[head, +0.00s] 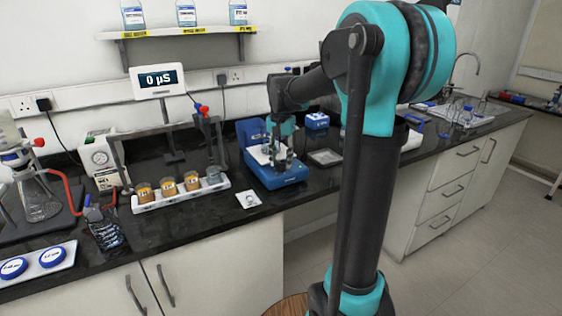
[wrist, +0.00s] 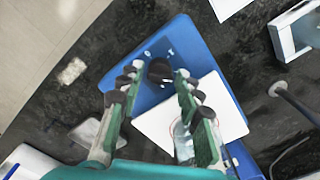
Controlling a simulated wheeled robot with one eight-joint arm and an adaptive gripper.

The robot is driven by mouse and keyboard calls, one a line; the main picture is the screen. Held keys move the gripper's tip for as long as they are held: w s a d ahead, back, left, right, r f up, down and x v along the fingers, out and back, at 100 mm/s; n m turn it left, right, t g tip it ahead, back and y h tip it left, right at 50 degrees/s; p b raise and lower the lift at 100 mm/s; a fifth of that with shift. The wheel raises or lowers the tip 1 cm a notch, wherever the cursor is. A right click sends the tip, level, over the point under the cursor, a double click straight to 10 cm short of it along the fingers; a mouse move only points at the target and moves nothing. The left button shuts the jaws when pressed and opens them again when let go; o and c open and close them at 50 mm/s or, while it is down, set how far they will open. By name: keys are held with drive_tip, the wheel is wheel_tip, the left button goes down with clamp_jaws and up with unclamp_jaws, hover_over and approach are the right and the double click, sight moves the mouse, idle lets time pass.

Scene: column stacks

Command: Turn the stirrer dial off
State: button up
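The stirrer (head: 277,180) is a blue unit with a white top plate on the dark bench; in the wrist view its blue body (wrist: 190,42) lies below my gripper. The plate (wrist: 228,112) is to the right there. The round black stirrer dial (wrist: 160,70) shows between my fingertips, with small white marks beside it on the blue face. My gripper (wrist: 158,82) is open, one finger on either side of the dial; I cannot tell whether they touch it. In the head view my gripper (head: 279,152) is over the stirrer and hides its dial.
A clear glass vessel (wrist: 184,142) is partly hidden behind the right finger. Left of the stirrer are a white tray (head: 182,196) with several jars and a meter (head: 158,81) on a stand. A small white square (head: 249,200) lies in front. A flat grey plate (head: 325,157) lies to the right.

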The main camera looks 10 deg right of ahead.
drive_tip(key=shift+f, duration=0.25)
clamp_jaws()
